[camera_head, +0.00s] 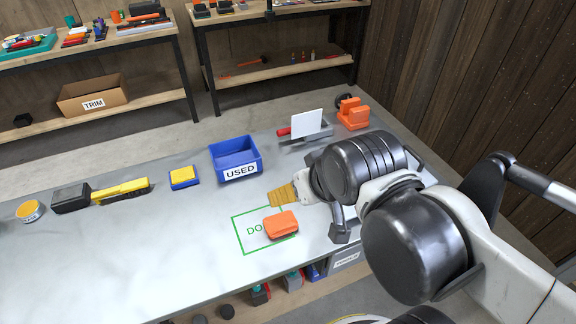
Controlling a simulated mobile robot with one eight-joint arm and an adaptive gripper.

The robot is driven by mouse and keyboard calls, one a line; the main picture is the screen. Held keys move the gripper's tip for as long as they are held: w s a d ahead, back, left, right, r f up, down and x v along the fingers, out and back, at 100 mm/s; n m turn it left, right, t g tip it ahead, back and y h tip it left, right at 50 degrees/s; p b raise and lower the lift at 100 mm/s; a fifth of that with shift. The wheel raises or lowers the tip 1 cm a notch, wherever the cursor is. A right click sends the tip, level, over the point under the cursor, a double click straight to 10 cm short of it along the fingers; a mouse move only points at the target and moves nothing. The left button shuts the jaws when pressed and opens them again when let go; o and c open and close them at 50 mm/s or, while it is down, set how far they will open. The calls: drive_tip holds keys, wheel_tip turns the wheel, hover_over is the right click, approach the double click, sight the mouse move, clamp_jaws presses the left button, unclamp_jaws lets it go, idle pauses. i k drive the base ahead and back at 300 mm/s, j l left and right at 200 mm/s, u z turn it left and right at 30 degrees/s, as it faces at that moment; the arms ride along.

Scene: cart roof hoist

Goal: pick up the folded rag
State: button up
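A mustard-yellow piece with fine stripes (282,196), which looks like the folded rag, shows just left of my gripper (304,187) in the head view. My gripper's end meets or overlaps the right side of this piece. I cannot tell whether it holds it, or whether the piece is on the table or raised. The fingertips are small and mostly hidden by my wrist. A rounded orange block (281,224) lies just below, on the green-outlined marked area (240,242), whose lettering is partly covered.
A blue bin labelled USED (236,160) stands behind. A blue-and-yellow block (184,178), a yellow brush-like tool (120,190), a black block (71,198) and a round tin (30,211) are to the left. A white card (306,124) and orange clamp-like object (353,113) stand behind my arm. The table's front left is clear.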

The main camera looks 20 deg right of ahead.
sight(277, 225)
drive_tip(key=l+u, duration=1.15)
drive_tip(key=u, duration=0.15)
drive_tip(key=k+l+u, duration=0.1)
drive_tip(key=l+u, duration=0.35)
drive_tip(key=j, duration=0.1)
